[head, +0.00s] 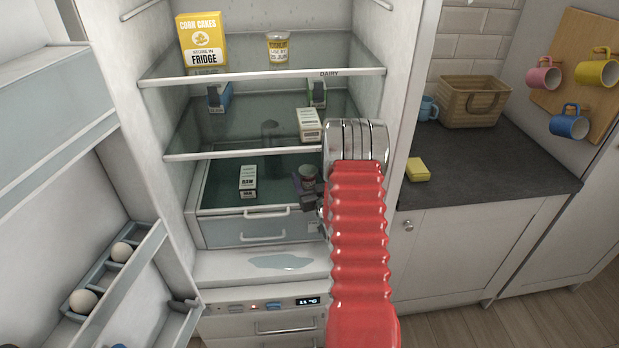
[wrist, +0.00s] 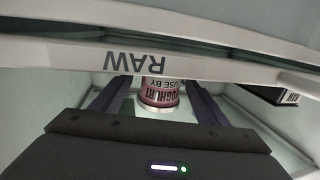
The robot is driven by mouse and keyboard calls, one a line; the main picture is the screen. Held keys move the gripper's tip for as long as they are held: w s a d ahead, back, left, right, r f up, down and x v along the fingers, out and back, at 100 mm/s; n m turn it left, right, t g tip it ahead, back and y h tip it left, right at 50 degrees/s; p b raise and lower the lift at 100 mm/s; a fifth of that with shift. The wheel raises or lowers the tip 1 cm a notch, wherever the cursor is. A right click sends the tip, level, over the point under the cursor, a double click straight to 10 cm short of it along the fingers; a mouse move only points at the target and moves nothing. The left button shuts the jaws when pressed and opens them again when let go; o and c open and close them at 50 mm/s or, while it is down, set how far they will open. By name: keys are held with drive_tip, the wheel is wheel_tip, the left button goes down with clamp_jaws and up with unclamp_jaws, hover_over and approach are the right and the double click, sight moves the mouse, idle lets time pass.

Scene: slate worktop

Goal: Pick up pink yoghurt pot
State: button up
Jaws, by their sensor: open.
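The pink yoghurt pot (wrist: 160,92) shows in the wrist view, upside down in the picture, with part of its label readable. It is between the two open fingers of my gripper (wrist: 158,100), with a gap on each side. In the head view a small pot (head: 308,174) stands at the right of the lower fridge compartment, and my gripper (head: 311,203) is close to it. My red arm hides part of that area. I cannot tell the pot's exact distance from the fingertips.
A white carton (head: 248,181) stands left in the same compartment. Glass shelves (head: 270,152) lie above, with a box (head: 203,42) and a pot (head: 278,50) on top. A shelf edge (wrist: 110,58) crosses just by my gripper. The open door (head: 60,130) is at left.

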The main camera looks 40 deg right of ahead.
sight(307, 169)
drive_tip(key=shift+w+d, duration=0.1)
drive_tip(key=shift+w, duration=0.25)
drive_tip(key=shift+c, duration=0.3)
drive_tip(key=c, duration=1.2)
drive_tip(key=shift+o, duration=0.2)
drive_tip(key=shift+r, duration=0.15)
drive_tip(key=shift+w+r, duration=0.1)
drive_tip(key=shift+r, duration=0.45)
wheel_tip(307, 169, up, 6)
drive_tip(key=shift+f, duration=0.25)
drive_tip(key=w+a, duration=0.3)
drive_tip(key=a, duration=0.2)
drive_tip(key=w+a, duration=0.4)
drive_tip(key=a, duration=0.2)
drive_tip(key=w+a, duration=0.4)
drive_tip(key=a, duration=0.1)
drive_tip(key=shift+a, duration=0.25)
